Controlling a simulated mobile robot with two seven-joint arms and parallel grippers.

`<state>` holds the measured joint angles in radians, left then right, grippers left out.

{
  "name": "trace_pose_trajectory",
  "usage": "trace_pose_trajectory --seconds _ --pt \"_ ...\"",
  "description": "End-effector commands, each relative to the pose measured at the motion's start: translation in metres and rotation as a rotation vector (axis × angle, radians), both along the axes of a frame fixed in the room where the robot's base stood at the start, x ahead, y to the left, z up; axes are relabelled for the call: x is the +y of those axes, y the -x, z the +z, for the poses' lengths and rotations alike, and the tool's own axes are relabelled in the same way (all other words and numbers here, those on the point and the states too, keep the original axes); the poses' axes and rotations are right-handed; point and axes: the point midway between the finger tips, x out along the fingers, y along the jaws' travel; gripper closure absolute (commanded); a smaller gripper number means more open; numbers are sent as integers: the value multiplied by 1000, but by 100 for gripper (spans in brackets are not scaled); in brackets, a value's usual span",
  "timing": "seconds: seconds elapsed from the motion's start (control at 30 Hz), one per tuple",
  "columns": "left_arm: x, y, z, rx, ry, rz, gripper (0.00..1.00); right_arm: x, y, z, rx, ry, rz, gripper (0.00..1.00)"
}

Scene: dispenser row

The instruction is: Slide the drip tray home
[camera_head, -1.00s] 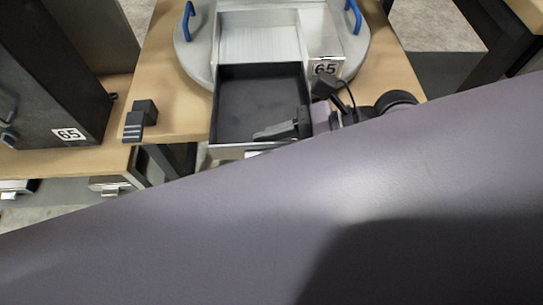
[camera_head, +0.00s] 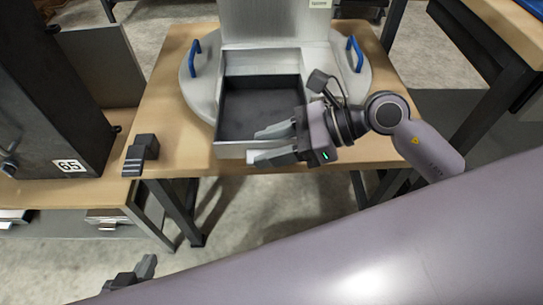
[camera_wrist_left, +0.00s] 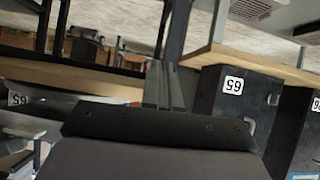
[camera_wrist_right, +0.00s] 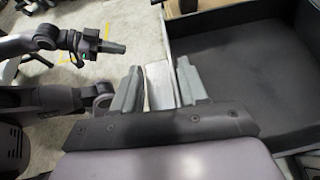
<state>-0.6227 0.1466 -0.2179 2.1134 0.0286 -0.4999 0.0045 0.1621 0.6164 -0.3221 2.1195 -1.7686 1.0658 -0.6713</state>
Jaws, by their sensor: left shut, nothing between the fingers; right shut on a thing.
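The drip tray (camera_head: 232,151) has a dark interior and a metal front wall. It sits partly inside the silver dispenser (camera_head: 275,22), with a strip of bare metal floor showing behind it. My right gripper (camera_head: 267,145) is at the tray's front right, shut on its front wall. In the right wrist view the light wall edge (camera_wrist_right: 159,86) stands between the two fingers, with the dark tray interior to the right. My left gripper (camera_head: 135,275) is low at the left, away from the tray, shut and empty. Its closed fingers (camera_wrist_left: 163,85) show in the left wrist view.
The dispenser stands on a round grey base (camera_head: 200,85) with blue handles on a wooden table (camera_head: 165,100). A small black block (camera_head: 142,152) lies at the table's front left corner. A dark cabinet labelled 65 (camera_head: 70,110) stands at left. Floor in front is open.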

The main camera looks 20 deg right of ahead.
Motion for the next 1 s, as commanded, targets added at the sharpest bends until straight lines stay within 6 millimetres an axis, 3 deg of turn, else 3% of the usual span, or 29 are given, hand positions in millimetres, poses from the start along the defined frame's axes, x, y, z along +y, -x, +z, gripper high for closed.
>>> trace_pose_trajectory --seconds 0.6,1.0 --pt "-13 -8 6 -55 0 -42 100 -13 -47 -3 -5 0 0 100" --pt "-16 -11 13 -71 3 -50 100 -16 -57 -2 -3 -1 0 100"
